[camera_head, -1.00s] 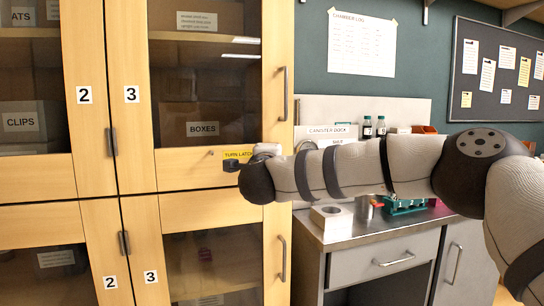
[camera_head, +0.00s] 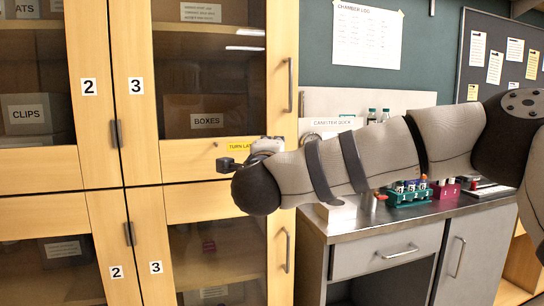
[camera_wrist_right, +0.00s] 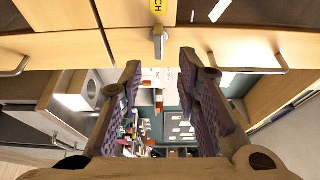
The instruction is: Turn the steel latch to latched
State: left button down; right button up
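The steel latch (camera_wrist_right: 158,42) shows in the right wrist view, at the end of a yellow label (camera_wrist_right: 164,10) on the wooden cabinet front. The label, reading "TURN LATCH", also shows in the head view (camera_head: 238,147) on door 3; the latch itself I cannot make out there, with my right arm in front. My right gripper (camera_wrist_right: 158,75) is open. Its two ridged fingers are spread to either side of the latch's line, and nothing is between them. Whether a fingertip touches the latch I cannot tell. My left gripper is not in view.
Door 3 has a vertical handle (camera_head: 290,85) near its right edge. To its right is a steel-topped counter (camera_head: 440,210) with a green rack (camera_head: 408,198) and other small items under my right forearm. A drawer handle (camera_head: 398,252) juts from the counter front.

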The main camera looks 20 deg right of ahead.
jog(key=v, duration=0.5)
jog(key=shift+f, duration=0.1)
jog(key=s+a+f+n+g+y, duration=0.25)
jog(key=f+n, duration=0.25)
jog(key=f, duration=0.7)
jog(key=s+a+f+n+g+y, duration=0.1)
jog(key=f+n+y, duration=0.3)
jog(key=f, duration=0.8)
jog(key=s+f+n+g, duration=0.45)
jog(key=s+f, duration=0.45)
jog(key=f, duration=0.5)
jog(key=s+d+f+n+g, duration=0.35)
jog(key=s+f, duration=0.65)
jog(key=s, duration=0.4)
jog(key=s+d+f+n+g, duration=0.1)
jog(key=s+d+n+g, duration=0.1)
jog(key=s, duration=0.8)
jog(key=s+d+f+n+g, duration=0.2)
jog(key=s+d+g, duration=0.3)
jog(key=s, duration=0.6)
jog(key=shift+s+d+f+n, duration=0.2)
jog(key=shift+f+n, duration=0.1)
jog(key=shift+n, duration=0.1)
